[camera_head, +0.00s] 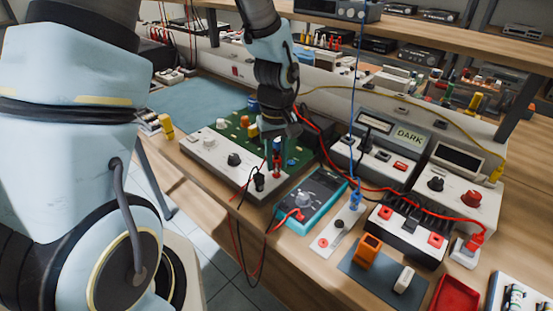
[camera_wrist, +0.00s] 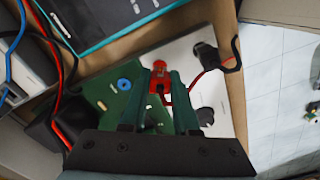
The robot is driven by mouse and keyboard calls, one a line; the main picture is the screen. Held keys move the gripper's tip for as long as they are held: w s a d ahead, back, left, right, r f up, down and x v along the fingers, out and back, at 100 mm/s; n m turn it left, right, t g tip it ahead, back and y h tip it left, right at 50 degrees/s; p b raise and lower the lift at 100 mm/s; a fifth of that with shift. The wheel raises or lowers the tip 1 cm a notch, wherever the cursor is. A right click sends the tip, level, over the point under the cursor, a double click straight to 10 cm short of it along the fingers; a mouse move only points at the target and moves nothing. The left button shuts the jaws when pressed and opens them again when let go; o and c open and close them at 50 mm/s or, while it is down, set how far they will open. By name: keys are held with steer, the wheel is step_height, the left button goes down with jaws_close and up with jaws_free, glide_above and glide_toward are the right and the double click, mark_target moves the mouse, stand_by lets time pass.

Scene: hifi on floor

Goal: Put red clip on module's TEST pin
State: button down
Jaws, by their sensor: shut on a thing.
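My gripper (camera_head: 277,148) points down over the front right part of a module, a white panel (camera_head: 208,150) with a green circuit board (camera_head: 235,128). In the wrist view my gripper (camera_wrist: 159,90) has its green fingers closed on the red clip (camera_wrist: 159,68). A red lead runs from near the clip towards a black plug (camera_wrist: 206,55) on the white panel. In the head view the red clip (camera_head: 277,168) shows small below the fingers, just beside the black plug (camera_head: 259,182). I cannot make out the TEST pin or its label, nor whether the clip touches it.
A teal meter (camera_head: 312,202) stands just right of the module. Red and black leads hang over the bench's front edge. A box with a display reading DARK (camera_head: 408,136) stands further right. An orange holder (camera_head: 367,250) and red tray (camera_head: 455,296) lie front right.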

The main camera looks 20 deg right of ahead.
steer(key=shift+f+b, duration=0.4)
steer(key=shift+f, duration=0.2)
stand_by(0.3)
steer(key=c, duration=0.6)
jaws_free()
steer(key=shift+r, duration=0.1)
step_height(320, 180, up, 11)
steer(key=shift+f+b, duration=0.15)
steer(key=shift+b, duration=0.55)
